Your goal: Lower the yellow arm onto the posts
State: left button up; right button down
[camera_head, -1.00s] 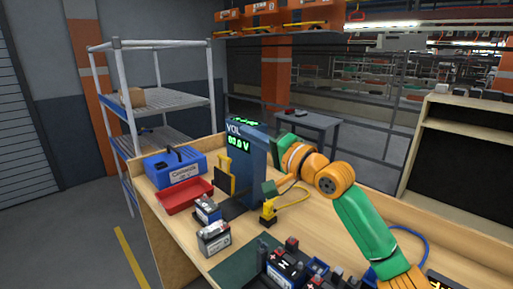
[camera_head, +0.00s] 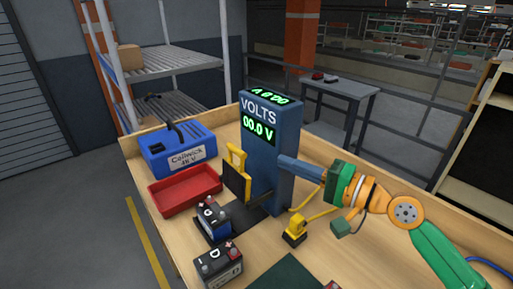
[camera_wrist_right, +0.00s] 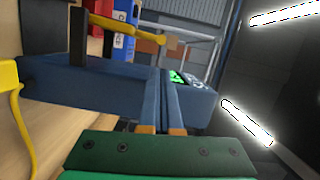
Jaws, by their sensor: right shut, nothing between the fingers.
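The yellow arm (camera_head: 237,172) stands raised at the left side of the blue volt tester (camera_head: 272,160), beside a dark upright plate. It shows as a yellow bar in the right wrist view (camera_wrist_right: 125,28). A battery marked D (camera_head: 211,220) sits below it on the tester's dark base; I cannot make out contact between arm and battery posts. My right gripper (camera_head: 283,161) is shut and empty, its blue fingers at the tester's right side. In the right wrist view its fingers (camera_wrist_right: 168,92) lie together, pointing at the tester's body; whether they touch it is unclear. My left gripper is not in view.
A second D battery (camera_head: 220,264) stands in front on the workbench (camera_head: 180,240). A red tray (camera_head: 185,187) and a blue case (camera_head: 178,150) are at the left. A yellow device (camera_head: 295,230) with a yellow cord stands below my right gripper. The tester display reads 00.0 V.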

aim_at(236, 171)
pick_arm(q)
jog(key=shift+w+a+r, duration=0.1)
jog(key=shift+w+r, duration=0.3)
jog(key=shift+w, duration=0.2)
pick_arm(e)
jog(key=x, duration=0.9)
jog(key=shift+w+a, duration=0.25)
jog(key=shift+w, duration=0.1)
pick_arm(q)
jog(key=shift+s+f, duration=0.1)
pick_arm(e)
jog(key=shift+f, duration=0.1)
